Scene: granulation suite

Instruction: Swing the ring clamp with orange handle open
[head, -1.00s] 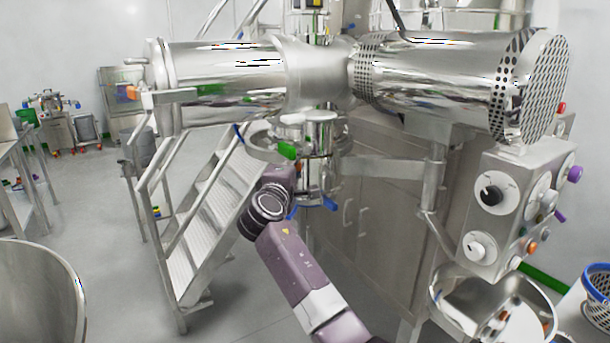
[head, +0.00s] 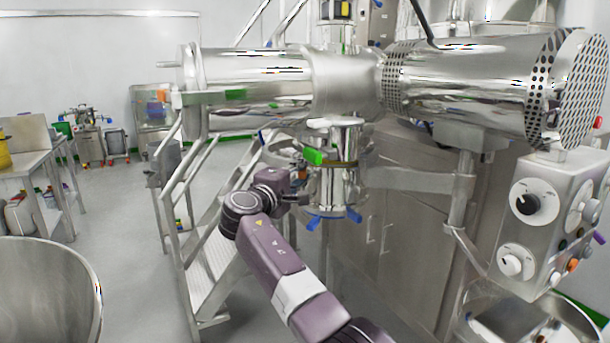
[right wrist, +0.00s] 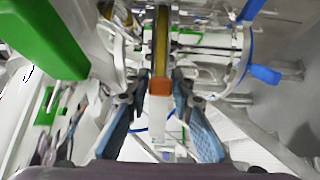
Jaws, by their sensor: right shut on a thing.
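The ring clamp's orange handle (right wrist: 160,87) shows between my right gripper's fingertips in the right wrist view, with a pale end toward my palm. A yellowish band (right wrist: 161,42) runs on from it. My right gripper (head: 300,188) is at the left side of the upright metal outlet (head: 337,185) under the horizontal drum. In the right wrist view the right gripper (right wrist: 160,92) has its blue-padded fingers on both sides of the handle, shut on it. My left gripper is not in view.
A green handle (head: 314,157) sits just above my right gripper, and blue handles (head: 353,214) stick out below on the outlet. Metal steps (head: 210,260) stand behind my arm. A control box (head: 545,220) is at the right, a steel bowl (head: 45,290) at the left.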

